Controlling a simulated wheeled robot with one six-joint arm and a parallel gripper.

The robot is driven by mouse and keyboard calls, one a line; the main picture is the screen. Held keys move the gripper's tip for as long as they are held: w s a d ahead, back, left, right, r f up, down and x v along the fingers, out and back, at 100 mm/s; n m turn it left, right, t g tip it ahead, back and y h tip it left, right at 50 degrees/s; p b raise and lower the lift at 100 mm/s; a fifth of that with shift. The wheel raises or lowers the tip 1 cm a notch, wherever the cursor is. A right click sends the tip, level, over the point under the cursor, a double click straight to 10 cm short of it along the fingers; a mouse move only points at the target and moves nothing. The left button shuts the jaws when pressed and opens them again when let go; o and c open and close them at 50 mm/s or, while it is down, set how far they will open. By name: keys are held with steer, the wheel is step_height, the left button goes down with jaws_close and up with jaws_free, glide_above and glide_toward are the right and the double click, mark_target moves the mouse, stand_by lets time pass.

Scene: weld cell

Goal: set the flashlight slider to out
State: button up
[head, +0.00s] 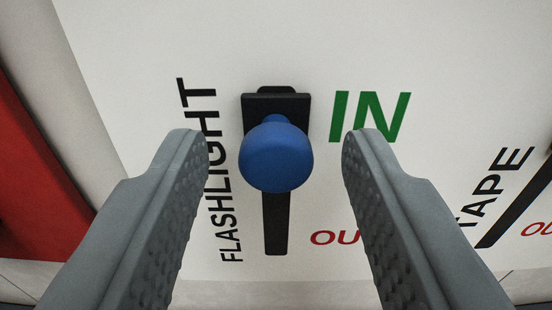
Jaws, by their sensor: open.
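The flashlight slider is a blue rounded knob (276,155) on a black square block (276,103). It sits at the upper end of a black vertical slot (275,235), beside the green IN label (369,116). The red OUT label (333,238) is beside the slot's lower end, partly hidden by my right finger. The black word FLASHLIGHT (222,192) runs up the left of the slot. My gripper (275,150) is open, with one finger on each side of the knob and a visible gap on both sides.
The slider is on a white board (310,45). A second slot (518,205) with a TAPE label (495,185) and red lettering is at the right edge. A red surface (35,190) lies at the left, beyond the board's edge. The board below the slot is clear.

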jaws_close()
glide_toward(276, 241)
steer(key=w, duration=0.5)
steer(key=shift+f, duration=0.1)
jaws_free()
steer(key=shift+s, duration=0.1)
steer(key=shift+s, duration=0.15)
